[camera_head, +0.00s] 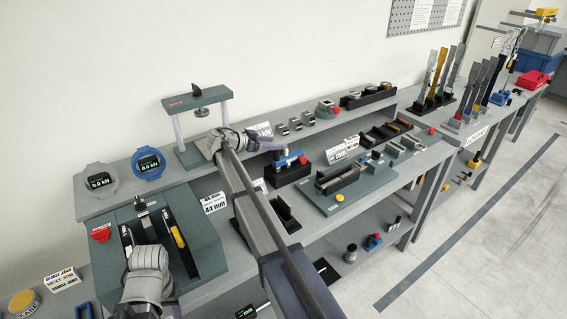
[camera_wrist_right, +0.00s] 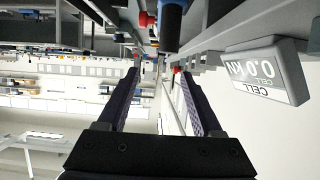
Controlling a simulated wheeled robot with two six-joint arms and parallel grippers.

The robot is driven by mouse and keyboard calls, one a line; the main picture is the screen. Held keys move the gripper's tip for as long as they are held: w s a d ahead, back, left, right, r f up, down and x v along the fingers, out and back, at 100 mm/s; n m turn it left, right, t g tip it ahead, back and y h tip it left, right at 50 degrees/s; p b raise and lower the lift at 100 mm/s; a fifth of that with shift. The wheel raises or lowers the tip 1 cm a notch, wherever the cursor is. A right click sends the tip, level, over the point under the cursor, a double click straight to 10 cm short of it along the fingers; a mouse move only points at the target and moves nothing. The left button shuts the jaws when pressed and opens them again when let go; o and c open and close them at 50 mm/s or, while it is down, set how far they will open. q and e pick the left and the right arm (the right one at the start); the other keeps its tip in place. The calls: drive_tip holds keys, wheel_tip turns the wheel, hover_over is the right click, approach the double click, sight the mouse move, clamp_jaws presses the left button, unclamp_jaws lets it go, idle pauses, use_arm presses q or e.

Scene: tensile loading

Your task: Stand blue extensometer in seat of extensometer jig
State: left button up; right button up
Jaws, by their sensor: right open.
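A blue extensometer (camera_head: 284,158) stands upright at the black block with a red knob (camera_head: 288,175), which looks like the extensometer jig. Its lower end is too small to tell how it sits. My right gripper (camera_head: 270,146) is open, just left of and close to the extensometer's top.
A green press frame (camera_head: 197,98) stands behind my right arm. A grey-green fixture plate (camera_head: 338,198) lies right of the jig. Two round gauges (camera_head: 150,163) stand at left. A load-cell display (camera_wrist_right: 268,70) is close on the right in the wrist view.

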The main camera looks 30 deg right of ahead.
sight(286, 150)
drive_tip(key=shift+w+f+b, duration=0.25)
drive_tip(key=shift+f+b, duration=0.45)
drive_tip(key=shift+f, duration=0.2)
drive_tip(key=shift+w+f+b, duration=0.2)
drive_tip(key=shift+f+b, duration=0.45)
drive_tip(key=shift+f, duration=0.2)
drive_tip(key=shift+d, duration=0.1)
drive_tip(key=shift+b+x, duration=1.5)
drive_tip(key=shift+x, duration=2.3)
drive_tip(key=shift+f, duration=0.1)
clamp_jaws()
